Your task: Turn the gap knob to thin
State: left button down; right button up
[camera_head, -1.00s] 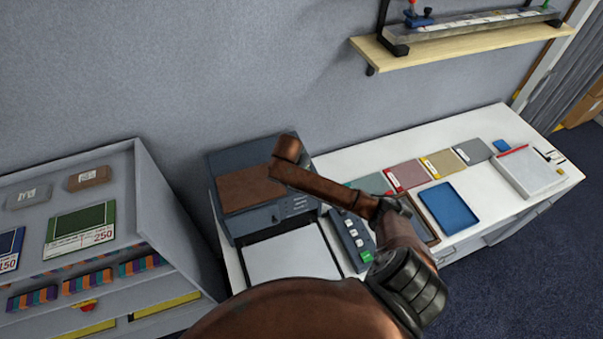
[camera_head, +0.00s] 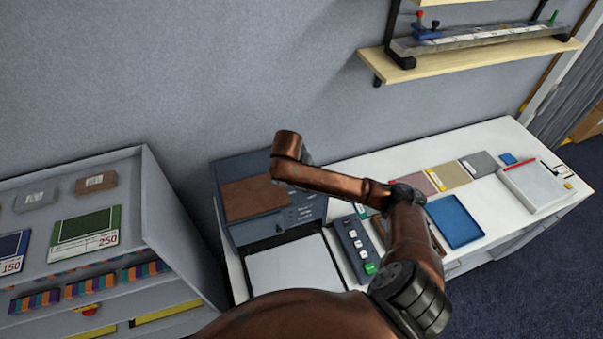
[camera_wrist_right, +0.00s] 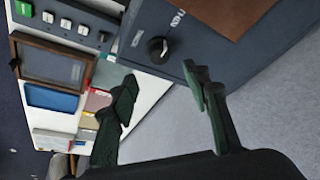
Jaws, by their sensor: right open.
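The gap knob (camera_wrist_right: 158,48) is a round black knob with a pale pointer mark on the dark blue-grey machine (camera_wrist_right: 205,30). White lettering beside it is too small to read surely. My right gripper (camera_wrist_right: 160,80) is open in the right wrist view, its two dark green fingers apart. The knob appears between and beyond the fingertips, with nothing held. In the head view the machine (camera_head: 228,170) stands at the table's left end, with my copper right arm over it. The right fingers are hidden there. My left gripper is in neither view.
A button box (camera_head: 352,250) stands right of the machine, and a white sheet (camera_head: 290,265) lies in front. A blue tray (camera_head: 455,222), sample cards (camera_head: 448,176) and a white pad (camera_head: 535,187) lie further right. A grey shelf unit (camera_head: 165,220) stands left of the table.

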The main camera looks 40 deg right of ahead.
jog(key=v, duration=0.3)
dwell(0.4)
jog(key=shift+a, duration=0.1)
